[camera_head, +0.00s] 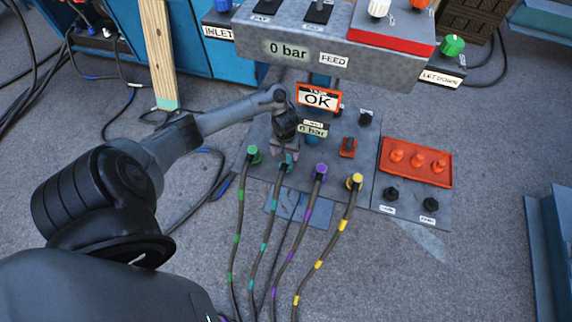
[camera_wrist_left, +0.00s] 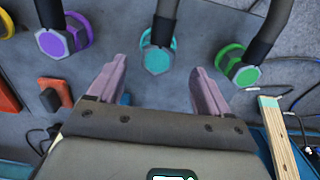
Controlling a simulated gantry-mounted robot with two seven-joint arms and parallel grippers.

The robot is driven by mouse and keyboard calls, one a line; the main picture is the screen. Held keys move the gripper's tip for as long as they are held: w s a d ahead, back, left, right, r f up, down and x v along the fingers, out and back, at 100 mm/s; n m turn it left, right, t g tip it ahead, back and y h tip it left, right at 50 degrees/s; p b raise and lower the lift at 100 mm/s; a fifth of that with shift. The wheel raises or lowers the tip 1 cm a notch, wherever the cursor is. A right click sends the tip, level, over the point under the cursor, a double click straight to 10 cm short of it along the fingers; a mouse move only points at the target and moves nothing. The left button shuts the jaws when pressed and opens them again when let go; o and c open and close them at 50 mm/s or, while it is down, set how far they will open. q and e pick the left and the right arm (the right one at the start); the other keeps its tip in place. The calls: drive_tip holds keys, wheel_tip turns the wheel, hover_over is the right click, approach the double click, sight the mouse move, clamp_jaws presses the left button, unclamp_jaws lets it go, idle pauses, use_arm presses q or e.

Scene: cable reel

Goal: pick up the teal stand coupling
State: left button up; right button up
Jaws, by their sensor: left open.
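The teal stand coupling (camera_head: 288,161) is in a row of couplings on the grey panel, with its dark cable running toward me. In the left wrist view the teal coupling (camera_wrist_left: 156,58) shows between and just beyond the fingertips. My left gripper (camera_head: 283,152) is open right behind the teal coupling in the head view. In the wrist view its two pinkish fingers (camera_wrist_left: 160,66) stand on either side of the coupling, with a gap on both sides. I cannot tell the remaining distance to it. My right gripper is not in view.
The green coupling (camera_head: 253,153) is left of the teal one, and the purple (camera_head: 320,171) and yellow (camera_head: 355,181) ones are to the right. An OK sign (camera_head: 318,98) and small gauge (camera_head: 313,129) stand close behind the gripper. A red tray (camera_head: 416,176) holds orange pieces. A wooden post (camera_head: 160,52) stands at left.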

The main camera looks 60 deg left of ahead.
sight(286, 163)
use_arm(q)
drive_tip(key=shift+w+f+b, duration=0.15)
drive_tip(key=shift+f+b, duration=1.5)
drive_tip(key=shift+f, duration=1.5)
drive_tip(key=shift+c, duration=0.2)
drive_tip(key=shift+r, duration=0.1)
drive_tip(key=c, duration=1.1)
